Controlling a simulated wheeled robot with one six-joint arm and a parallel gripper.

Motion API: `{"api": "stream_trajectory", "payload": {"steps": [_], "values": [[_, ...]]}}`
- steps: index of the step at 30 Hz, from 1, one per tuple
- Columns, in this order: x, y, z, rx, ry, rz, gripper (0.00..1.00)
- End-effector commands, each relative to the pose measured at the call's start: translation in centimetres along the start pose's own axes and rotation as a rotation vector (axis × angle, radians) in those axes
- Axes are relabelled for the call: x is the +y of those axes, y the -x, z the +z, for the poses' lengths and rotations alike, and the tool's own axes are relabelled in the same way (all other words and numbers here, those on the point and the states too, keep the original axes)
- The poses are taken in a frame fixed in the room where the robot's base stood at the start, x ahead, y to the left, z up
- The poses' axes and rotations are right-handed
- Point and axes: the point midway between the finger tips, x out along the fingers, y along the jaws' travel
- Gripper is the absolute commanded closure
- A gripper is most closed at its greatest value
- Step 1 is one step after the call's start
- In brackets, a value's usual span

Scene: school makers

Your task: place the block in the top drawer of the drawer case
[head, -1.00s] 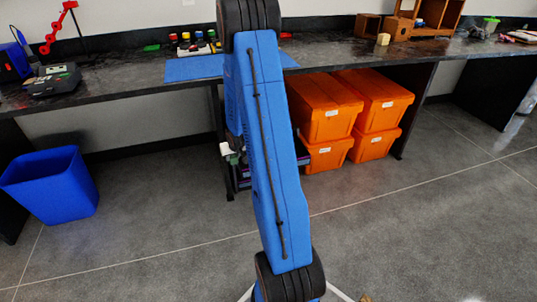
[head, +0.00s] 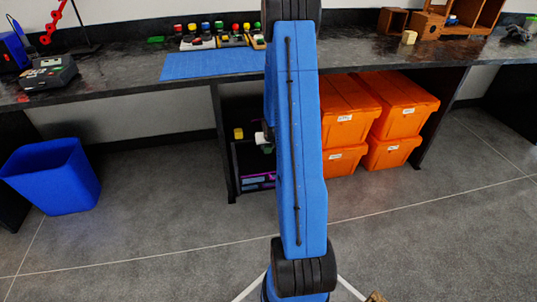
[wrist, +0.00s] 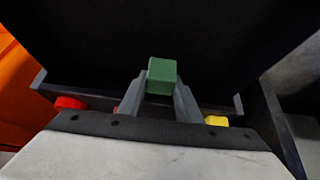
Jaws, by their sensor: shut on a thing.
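A green block (wrist: 161,76) is held between the grey fingers of my gripper (wrist: 160,88), in the middle of the wrist view. The block shows partly in the head view (head: 266,149), beside my blue arm. The drawer case (head: 235,172) stands under the bench, dark with purple and blue drawer fronts low down. My arm hides much of it. In the wrist view a dark surface lies beyond the block, with grey edges left and right. I cannot tell whether this is the top drawer or whether the block is above or inside it.
A yellow thing (head: 239,133) is near the top of the case, left of my gripper. A red thing (wrist: 69,103) shows at left in the wrist view. Orange bins (head: 398,103) stand to the right under the bench (head: 130,90). A blue bin (head: 50,175) stands left on open floor.

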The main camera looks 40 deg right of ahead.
Motion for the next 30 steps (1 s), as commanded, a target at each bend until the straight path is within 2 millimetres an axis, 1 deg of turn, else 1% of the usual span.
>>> {"api": "stream_trajectory", "payload": {"steps": [1,7,16,28,29,30], "values": [[0.0,-0.4,0.3,-0.002,0.0,0.0,0.91],[0.0,-1.1,0.7,0.0,-0.001,-0.001,0.91],[0.0,-4.0,2.5,0.0,0.0,0.0,0.91],[0.0,-4.4,2.8,0.0,0.0,0.0,0.91],[0.0,-4.3,2.8,0.0,0.0,0.0,0.65],[0.0,-4.3,2.8,0.0,0.0,0.0,0.55]]}}
